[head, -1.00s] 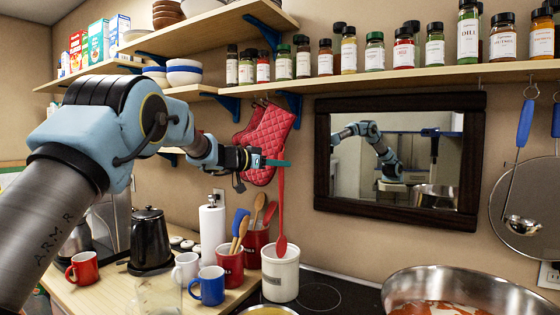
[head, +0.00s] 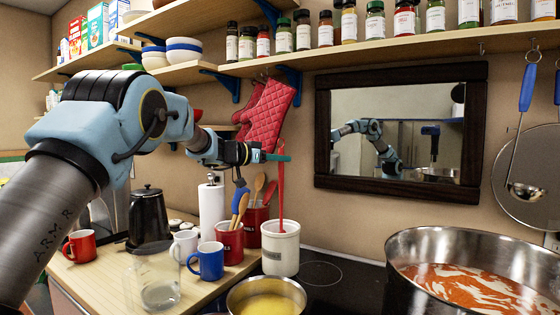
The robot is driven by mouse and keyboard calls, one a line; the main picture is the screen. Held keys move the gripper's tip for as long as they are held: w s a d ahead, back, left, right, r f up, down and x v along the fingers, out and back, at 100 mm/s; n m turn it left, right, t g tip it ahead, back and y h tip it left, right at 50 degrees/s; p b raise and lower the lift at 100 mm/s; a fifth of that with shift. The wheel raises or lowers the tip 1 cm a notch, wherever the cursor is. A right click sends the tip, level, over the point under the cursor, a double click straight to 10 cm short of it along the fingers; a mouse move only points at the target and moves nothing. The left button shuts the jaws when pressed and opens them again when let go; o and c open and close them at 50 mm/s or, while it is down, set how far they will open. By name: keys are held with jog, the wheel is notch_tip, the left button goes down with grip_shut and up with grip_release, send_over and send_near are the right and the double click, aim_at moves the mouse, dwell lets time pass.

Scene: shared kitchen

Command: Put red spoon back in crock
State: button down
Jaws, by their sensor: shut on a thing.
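The red spoon (head: 282,190) hangs upright, bowl end down, from my gripper (head: 276,158). My gripper is shut on the upper part of its handle. Below it stands a white crock (head: 280,254) with dark lettering, on the counter beside the stove. The spoon's lower end is at the crock's mouth, and its bowl looks mostly hidden behind the rim. I cannot tell how deep it reaches.
Two red crocks (head: 229,246) stand left of the white one, holding wooden and blue utensils. A pot of yellow liquid (head: 265,302) is in front. A large pot of red soup (head: 465,280) is at right. Red oven mitts (head: 268,115) hang behind my gripper.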

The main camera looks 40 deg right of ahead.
jog(key=shift+f+b, duration=1.7)
jog(key=shift+b, duration=0.1)
grip_release()
jog(key=shift+a, duration=0.1)
dwell(0.4)
jog(key=w+a+r, duration=0.1)
jog(key=a, duration=0.9)
jog(key=shift+w+a+r, duration=0.25)
jog(key=shift+a, duration=0.1)
dwell(0.5)
dwell(0.5)
